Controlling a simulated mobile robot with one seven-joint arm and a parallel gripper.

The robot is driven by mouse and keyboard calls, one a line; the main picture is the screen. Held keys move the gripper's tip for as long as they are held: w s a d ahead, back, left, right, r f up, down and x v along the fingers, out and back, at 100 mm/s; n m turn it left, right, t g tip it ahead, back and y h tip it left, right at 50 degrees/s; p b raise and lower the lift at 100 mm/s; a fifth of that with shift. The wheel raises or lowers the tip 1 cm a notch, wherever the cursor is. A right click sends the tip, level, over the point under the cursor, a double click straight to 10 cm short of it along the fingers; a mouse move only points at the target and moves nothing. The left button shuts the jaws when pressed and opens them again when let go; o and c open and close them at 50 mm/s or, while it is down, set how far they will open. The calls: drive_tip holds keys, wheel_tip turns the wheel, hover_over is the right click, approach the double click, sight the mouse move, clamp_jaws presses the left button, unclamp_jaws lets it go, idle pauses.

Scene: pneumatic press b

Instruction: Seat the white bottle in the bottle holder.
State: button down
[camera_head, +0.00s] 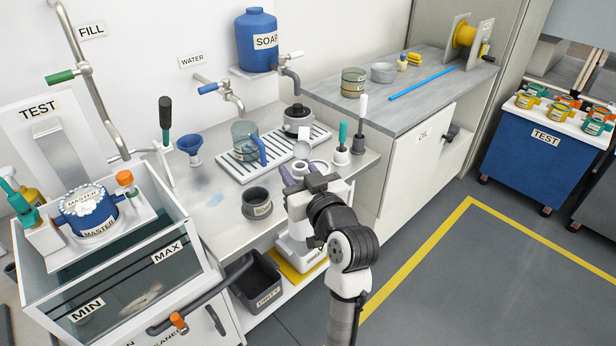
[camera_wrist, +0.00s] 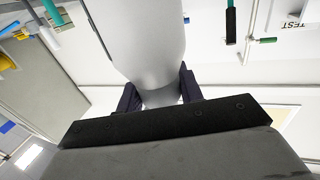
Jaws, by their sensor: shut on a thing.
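My gripper (camera_head: 298,174) is over the front edge of the bench in the head view. In the wrist view my gripper (camera_wrist: 160,92) is shut on the white bottle (camera_wrist: 142,45), with one dark finger on each side of its narrower end. The bottle's wide body extends away from the fingers. In the head view only a small pale part near the fingers shows, and I cannot tell how the bottle is tilted.
A jug (camera_head: 245,141) stands on the slatted drain tray (camera_head: 228,167). A blue funnel (camera_head: 190,144) and brushes in stands (camera_head: 342,152) are nearby. The water tank (camera_head: 150,275) is at left. A dark bin (camera_head: 258,285) sits below. The bench around the SOAP cup is mostly clear.

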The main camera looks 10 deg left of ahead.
drive_tip(key=w+a+p, duration=0.1)
drive_tip(key=w+a, duration=1)
drive_tip(key=a, duration=0.4)
drive_tip(key=shift+w+f, duration=0.3)
drive_tip(key=shift+f, duration=0.1)
idle(0.3)
drive_tip(key=shift+f+b, duration=2)
drive_tip(key=shift+f, duration=0.7)
drive_tip(key=c, duration=0.8)
unclamp_jaws()
drive_tip(key=shift+c, duration=0.2)
drive_tip(key=shift+s+d, duration=0.1)
drive_tip(key=b+v, duration=0.3)
drive_tip(key=v, duration=1)
drive_tip(key=shift+s+d, duration=0.2)
drive_tip(key=shift+s, duration=0.05)
